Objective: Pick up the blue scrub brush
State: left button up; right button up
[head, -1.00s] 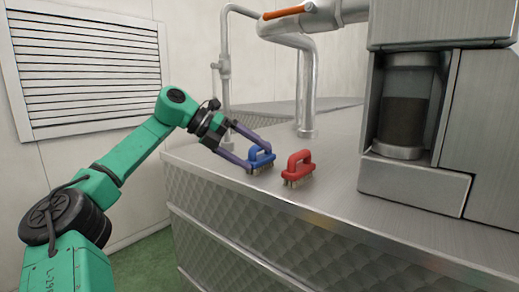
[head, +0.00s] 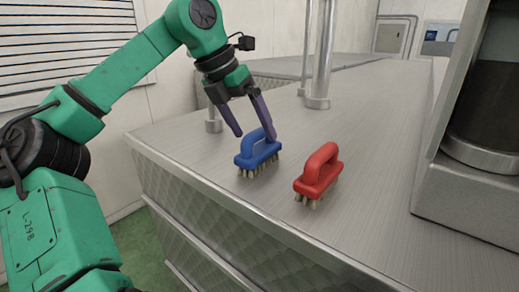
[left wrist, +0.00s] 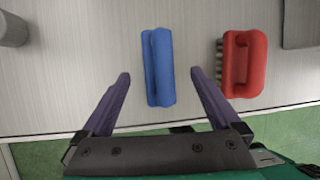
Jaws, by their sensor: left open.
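The blue scrub brush (head: 257,148) stands bristles down on the metal counter, handle up, near the front left edge. My left gripper (head: 255,135) points down from above, its purple fingers open. In the left wrist view the blue brush (left wrist: 159,68) lies between the line of the two fingertips (left wrist: 160,74), with a gap on each side. I cannot tell how far above the counter the tips are. Nothing is held. My right gripper is not in view.
A red scrub brush (head: 318,174) stands just right of the blue one, also in the left wrist view (left wrist: 243,64). A metal machine (head: 440,190) stands at the right. Upright pipes (head: 323,60) rise behind. The counter (head: 370,135) between is clear.

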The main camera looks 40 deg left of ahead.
aim_at(261, 146)
pick_arm(q)
jog(key=x, duration=0.1)
jog(key=p+x, duration=0.1)
jog(key=x, duration=0.3)
jog(key=shift+w+a+p, duration=0.3)
jog(key=shift+w+a, duration=0.05)
jog(key=shift+w, duration=0.05)
jog(key=shift+d+f, duration=0.1)
jog(key=shift+f, duration=0.25)
jog(key=shift+s+d, duration=0.1)
jog(key=shift+d, duration=0.1)
jog(key=c, duration=0.4)
jog(key=shift+a, duration=0.1)
grip_shut()
jog(key=shift+r, duration=0.2)
notch_tip(261, 146, up, 20)
jog(key=p, duration=0.2)
jog(key=shift+p, duration=0.3)
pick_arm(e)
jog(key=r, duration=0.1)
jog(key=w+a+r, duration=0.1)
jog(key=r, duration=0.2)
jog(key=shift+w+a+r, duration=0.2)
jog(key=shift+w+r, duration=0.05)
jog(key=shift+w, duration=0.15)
